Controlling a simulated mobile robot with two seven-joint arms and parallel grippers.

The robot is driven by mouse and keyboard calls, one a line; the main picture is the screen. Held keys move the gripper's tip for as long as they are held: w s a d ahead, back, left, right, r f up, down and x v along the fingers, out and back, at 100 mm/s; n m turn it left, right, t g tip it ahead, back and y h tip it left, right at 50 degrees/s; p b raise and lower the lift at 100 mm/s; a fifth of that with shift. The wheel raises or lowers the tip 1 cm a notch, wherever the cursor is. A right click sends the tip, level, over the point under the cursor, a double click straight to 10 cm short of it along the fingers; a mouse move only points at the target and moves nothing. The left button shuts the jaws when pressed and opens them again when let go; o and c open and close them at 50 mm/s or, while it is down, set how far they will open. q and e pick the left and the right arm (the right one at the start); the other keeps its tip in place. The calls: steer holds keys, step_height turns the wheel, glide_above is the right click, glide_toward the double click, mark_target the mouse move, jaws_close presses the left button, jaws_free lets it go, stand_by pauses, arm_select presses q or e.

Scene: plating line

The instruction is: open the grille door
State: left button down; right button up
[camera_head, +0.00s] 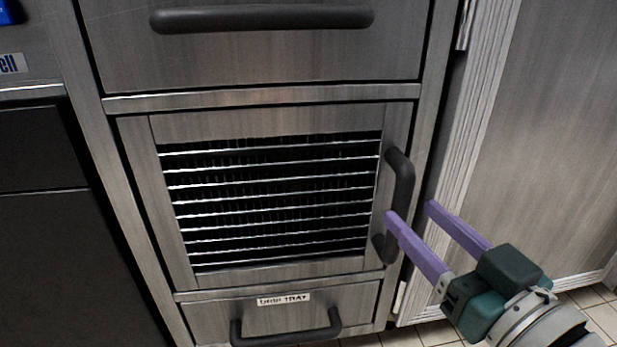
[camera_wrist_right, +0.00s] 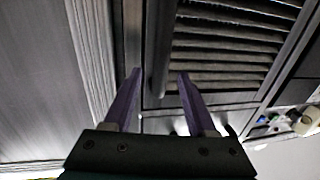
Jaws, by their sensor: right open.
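The grille door (camera_head: 170,232) is a steel-framed panel with dark horizontal slats, and it looks shut in the cabinet front. Its dark vertical bar handle (camera_head: 404,180) is on the door's right side. My right gripper (camera_head: 410,209) has two purple fingers and is open at the lower half of the handle. In the right wrist view the handle (camera_wrist_right: 160,45) lies in line with the gap between the open fingertips (camera_wrist_right: 159,74). I cannot tell how deep the handle sits between them. My left gripper is not in view.
A drawer with a long dark handle (camera_head: 262,18) is above the door. A drip tray drawer (camera_head: 210,322) with its own handle (camera_head: 290,335) is below. A tall steel panel with a ribbed edge (camera_head: 490,110) stands close on the right. Tiled floor (camera_head: 605,312) shows at lower right.

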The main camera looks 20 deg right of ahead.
mark_target(406, 209)
steer(key=w+b, duration=0.1)
steer(key=w, duration=0.3)
steer(key=shift+w, duration=0.1)
jaws_close()
stand_by(0.3)
stand_by(0.9)
